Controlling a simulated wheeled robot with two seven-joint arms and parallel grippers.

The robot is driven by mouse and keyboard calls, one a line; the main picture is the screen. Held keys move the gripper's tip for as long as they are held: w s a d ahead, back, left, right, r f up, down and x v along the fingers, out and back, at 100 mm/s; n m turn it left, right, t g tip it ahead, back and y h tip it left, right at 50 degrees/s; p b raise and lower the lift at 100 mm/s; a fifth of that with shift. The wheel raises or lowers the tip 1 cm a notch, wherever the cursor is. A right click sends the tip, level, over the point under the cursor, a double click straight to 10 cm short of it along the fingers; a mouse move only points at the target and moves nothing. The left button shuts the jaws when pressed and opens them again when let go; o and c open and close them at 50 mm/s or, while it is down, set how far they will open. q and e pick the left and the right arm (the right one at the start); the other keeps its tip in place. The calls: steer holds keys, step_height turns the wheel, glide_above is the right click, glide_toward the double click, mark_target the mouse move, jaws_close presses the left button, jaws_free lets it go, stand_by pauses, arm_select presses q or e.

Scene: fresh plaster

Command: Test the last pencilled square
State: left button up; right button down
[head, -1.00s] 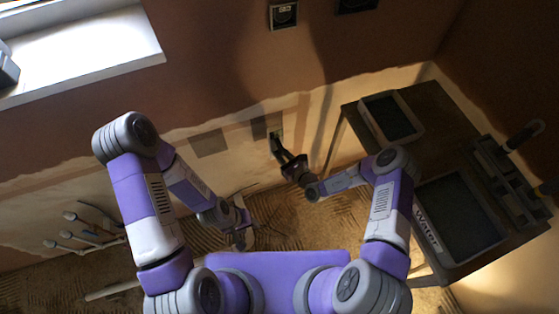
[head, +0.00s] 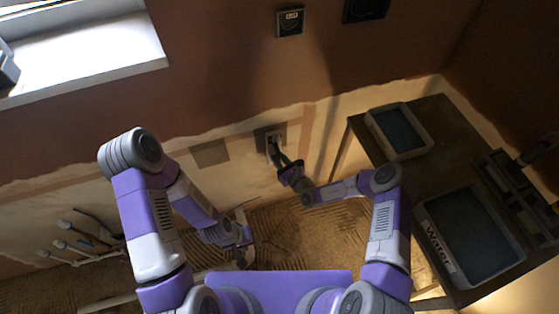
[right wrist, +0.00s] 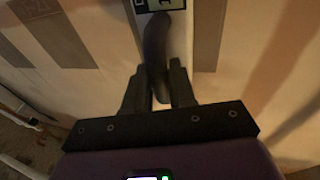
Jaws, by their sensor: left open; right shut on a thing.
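My right gripper (head: 278,160) is shut on the dark handle of a hand-held meter (right wrist: 155,50), in front of the wall. The meter's small display (right wrist: 160,4) shows at the top edge of the right wrist view; its reading is cut off. In the head view the meter overlaps a darker square patch (head: 262,135) on the pale plaster. I cannot tell whether it touches the wall. Another darker square (head: 210,152) lies to its left. Pencil outlines are too faint to make out. My left gripper (head: 243,252) is open and empty, low over the floor.
A dark table (head: 445,125) on the right bears a small tray (head: 425,148), a large tray marked WATER (head: 437,255) and a dark rack (head: 510,185). Several knobbed rods (head: 75,240) stand at the left. A window sill (head: 100,55) juts out upper left.

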steer(key=shift+w+a, duration=0.2)
steer(key=shift+w, duration=0.4)
stand_by(1.5)
steer(key=shift+s+d+r+p, duration=0.1)
steer(key=shift+s+p, duration=0.15)
steer(key=shift+p, duration=0.15)
steer(key=s+p, duration=0.1)
steer(key=s, duration=0.1)
steer(key=s+d+p, duration=0.1)
steer(key=s+p, duration=0.1)
steer(key=shift+s+d, duration=0.1)
steer(key=shift+d, duration=0.1)
